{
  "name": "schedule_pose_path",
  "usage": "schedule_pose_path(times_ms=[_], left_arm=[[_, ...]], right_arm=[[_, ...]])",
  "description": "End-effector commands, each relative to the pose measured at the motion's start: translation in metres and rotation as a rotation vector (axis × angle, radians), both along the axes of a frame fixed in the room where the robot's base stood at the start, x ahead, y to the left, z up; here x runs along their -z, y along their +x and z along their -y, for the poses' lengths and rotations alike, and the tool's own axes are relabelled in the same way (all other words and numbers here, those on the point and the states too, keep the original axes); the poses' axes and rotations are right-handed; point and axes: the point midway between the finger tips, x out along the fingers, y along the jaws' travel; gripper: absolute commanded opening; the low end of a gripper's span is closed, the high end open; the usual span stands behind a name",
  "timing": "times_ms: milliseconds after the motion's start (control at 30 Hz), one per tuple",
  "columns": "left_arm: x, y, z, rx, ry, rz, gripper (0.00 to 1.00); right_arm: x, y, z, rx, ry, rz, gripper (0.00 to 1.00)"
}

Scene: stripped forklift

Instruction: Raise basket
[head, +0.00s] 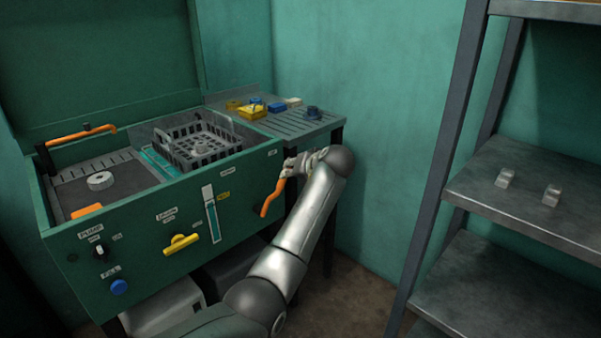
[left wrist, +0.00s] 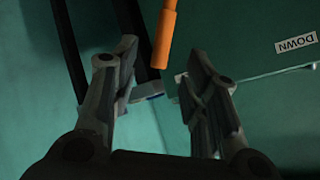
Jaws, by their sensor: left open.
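The grey slotted basket (head: 207,148) sits in the right part of the green machine's open tank, with its top rim around tank-edge height. An orange lever (head: 271,199) hangs at the machine's right end, tilted. In the left wrist view the orange bar (left wrist: 164,38) reaches down from the top, its end between my left fingertips as seen there. My left gripper (head: 300,163) is at the machine's right front corner, beside the lever's upper end. In the left wrist view the jaws (left wrist: 162,72) are open, with nothing clamped. My right gripper is not in view.
The green machine (head: 150,258) has a yellow handle (head: 181,243), a blue knob (head: 119,287) and a level gauge (head: 212,214) in front. A slatted side table (head: 310,129) holds small yellow and blue parts. A metal shelf (head: 530,195) stands right. A DOWN label (left wrist: 296,43) shows.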

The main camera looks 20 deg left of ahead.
Motion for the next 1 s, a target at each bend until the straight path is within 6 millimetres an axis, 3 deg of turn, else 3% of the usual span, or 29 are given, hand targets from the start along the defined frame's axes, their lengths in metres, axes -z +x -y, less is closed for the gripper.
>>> schedule_pose_path(times_ms=[233, 767, 867, 967, 1000], left_arm=[[-0.013, -0.013, 0.015, 0.000, 0.001, -0.001, 0.42], [-0.014, -0.014, 0.017, 0.002, 0.002, -0.002, 0.42], [0.001, -0.014, 0.018, 0.019, 0.001, -0.023, 0.42], [0.042, -0.016, 0.022, 0.072, -0.001, -0.081, 0.42], [0.066, -0.019, 0.024, 0.102, -0.004, -0.112, 0.42]], right_arm=[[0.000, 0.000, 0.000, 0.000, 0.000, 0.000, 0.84], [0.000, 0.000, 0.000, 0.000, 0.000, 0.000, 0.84], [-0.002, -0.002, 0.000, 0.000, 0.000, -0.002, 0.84], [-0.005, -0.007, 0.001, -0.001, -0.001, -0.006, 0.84], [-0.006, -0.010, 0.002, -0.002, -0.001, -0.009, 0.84]])
